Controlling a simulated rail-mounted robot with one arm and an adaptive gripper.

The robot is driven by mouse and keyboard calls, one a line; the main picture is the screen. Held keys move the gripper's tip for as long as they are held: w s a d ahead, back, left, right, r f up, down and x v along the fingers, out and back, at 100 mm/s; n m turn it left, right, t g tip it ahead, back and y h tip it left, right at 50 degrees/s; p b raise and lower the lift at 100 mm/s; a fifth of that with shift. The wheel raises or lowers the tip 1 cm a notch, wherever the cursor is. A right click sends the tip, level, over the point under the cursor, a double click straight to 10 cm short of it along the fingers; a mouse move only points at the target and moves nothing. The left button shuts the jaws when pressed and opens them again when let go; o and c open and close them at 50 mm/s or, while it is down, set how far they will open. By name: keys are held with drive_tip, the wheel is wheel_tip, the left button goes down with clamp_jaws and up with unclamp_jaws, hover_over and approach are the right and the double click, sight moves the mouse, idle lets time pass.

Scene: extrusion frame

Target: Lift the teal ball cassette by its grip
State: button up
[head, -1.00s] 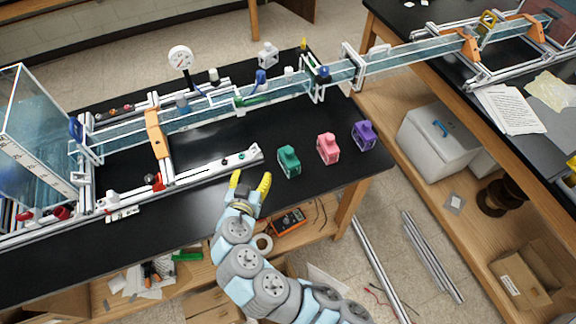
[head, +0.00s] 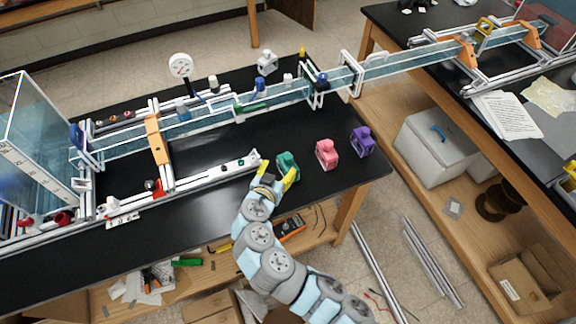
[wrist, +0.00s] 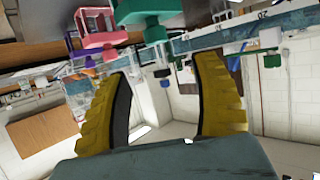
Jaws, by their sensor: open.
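The teal ball cassette (head: 287,160) stands on the black bench top near its front edge, its lower part partly hidden by my gripper in the head view. My gripper (head: 277,171) has two yellow fingers, spread apart. Its right finger overlaps the front of the cassette in the picture, and its left finger lies to the left of it. I cannot tell whether they touch. In the wrist view the open fingers (wrist: 165,95) have nothing clearly between them, and a teal body (wrist: 143,10) shows at the top edge, cut off by the frame.
A pink cassette (head: 327,154) and a purple cassette (head: 362,141) stand to the right of the teal one. A metal rail (head: 215,170) ends just left of my gripper. A long clear water channel (head: 205,125) runs behind. The bench top between channel and cassettes is clear.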

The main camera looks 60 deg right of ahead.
sight(287, 159)
drive_tip(key=shift+f+p+x, duration=0.2)
drive_tip(key=shift+p+x, duration=0.25)
drive_tip(key=shift+x, duration=1.35)
drive_tip(key=shift+f+p+x, duration=0.25)
drive_tip(key=shift+p+x, duration=0.2)
drive_tip(key=shift+x, duration=2.25)
drive_tip(key=shift+s+f, duration=0.1)
drive_tip(key=shift+f, duration=0.1)
drive_tip(key=shift+c, duration=0.3)
clamp_jaws()
